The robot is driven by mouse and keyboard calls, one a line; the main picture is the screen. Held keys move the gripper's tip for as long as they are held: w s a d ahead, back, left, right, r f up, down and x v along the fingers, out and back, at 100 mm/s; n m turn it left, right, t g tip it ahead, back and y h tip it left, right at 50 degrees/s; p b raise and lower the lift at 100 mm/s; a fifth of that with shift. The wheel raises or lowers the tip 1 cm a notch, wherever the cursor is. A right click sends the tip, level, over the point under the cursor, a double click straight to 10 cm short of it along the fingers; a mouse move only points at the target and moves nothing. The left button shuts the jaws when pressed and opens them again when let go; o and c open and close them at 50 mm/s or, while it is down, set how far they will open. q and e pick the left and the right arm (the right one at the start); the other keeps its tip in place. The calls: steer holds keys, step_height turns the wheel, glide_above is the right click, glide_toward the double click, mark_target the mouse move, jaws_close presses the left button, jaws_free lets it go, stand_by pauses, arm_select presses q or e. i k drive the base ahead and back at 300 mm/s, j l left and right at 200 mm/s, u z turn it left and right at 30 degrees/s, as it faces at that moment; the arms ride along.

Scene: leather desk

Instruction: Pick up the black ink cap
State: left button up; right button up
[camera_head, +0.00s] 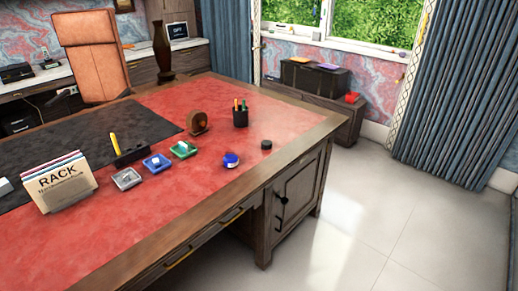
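A small round black cap (266,145), likely the black ink cap, lies on the red leather top of the desk (290,113), near its right edge. A small blue jar (231,160) stands to the left of the cap and a little nearer to me, apart from it. Neither of my grippers shows in the head view.
A black pen cup (240,118) stands behind the cap. A tape roll (197,123), green tray (183,149), blue tray (157,163), grey tray (127,178) and card rack (60,184) stand further left. The leather around the cap is clear.

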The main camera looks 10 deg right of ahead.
mark_target(267, 145)
steer(key=i+l+u, duration=0.2)
steer(key=u, duration=0.15)
steer(key=i+l+u, duration=0.15)
steer(key=u, duration=0.2)
steer(key=i+l+u, duration=0.1)
steer(key=l+u, duration=0.25)
